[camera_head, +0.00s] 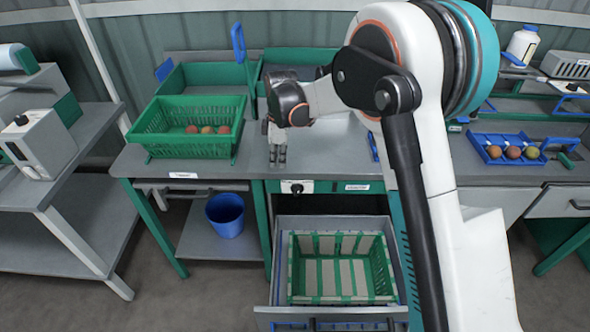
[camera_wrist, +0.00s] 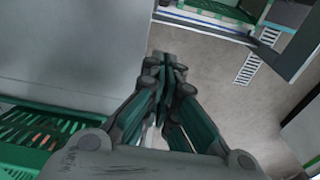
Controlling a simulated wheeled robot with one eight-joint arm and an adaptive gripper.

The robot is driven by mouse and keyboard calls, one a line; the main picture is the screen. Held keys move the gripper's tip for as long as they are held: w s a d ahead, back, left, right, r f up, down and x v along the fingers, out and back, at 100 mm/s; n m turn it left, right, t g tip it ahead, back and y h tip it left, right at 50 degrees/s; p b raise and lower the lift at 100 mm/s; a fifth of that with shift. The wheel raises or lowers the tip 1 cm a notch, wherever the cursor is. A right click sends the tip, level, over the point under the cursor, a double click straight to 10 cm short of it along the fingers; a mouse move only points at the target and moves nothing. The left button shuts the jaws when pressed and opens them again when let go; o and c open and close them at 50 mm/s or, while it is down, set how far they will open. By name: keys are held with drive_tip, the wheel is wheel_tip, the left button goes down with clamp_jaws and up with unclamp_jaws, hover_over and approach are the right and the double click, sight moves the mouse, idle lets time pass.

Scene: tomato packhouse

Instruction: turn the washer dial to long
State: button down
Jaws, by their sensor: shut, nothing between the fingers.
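A small white dial panel with a dark knob (camera_head: 297,187) sits on the green front face of the middle bench, above an open drawer. I take it for the washer dial; its markings are too small to read, so its setting cannot be told. My gripper (camera_head: 278,160) points down over the bench's front edge, a little above and left of the dial, apart from it. In the wrist view my gripper (camera_wrist: 170,68) is shut with its fingers together and empty. The dial cannot be made out in the wrist view.
The open drawer (camera_head: 283,222) holds a green-and-white crate (camera_head: 340,299). A green basket (camera_head: 190,141) with several tomatoes stands on the bench (camera_head: 340,150), left of my gripper. A blue bucket (camera_head: 226,216) is below. A white machine with a dark knob (camera_head: 21,119) stands at far left.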

sight(289, 184)
drive_tip(key=d+f+b, duration=0.1)
drive_tip(key=f, duration=0.2)
drive_tip(key=f+b, duration=0.2)
drive_tip(key=f, duration=0.2)
drive_tip(key=d+f+b, duration=0.1)
drive_tip(key=f+b, duration=0.1)
drive_tip(key=f, duration=0.2)
drive_tip(key=shift+d, duration=0.5)
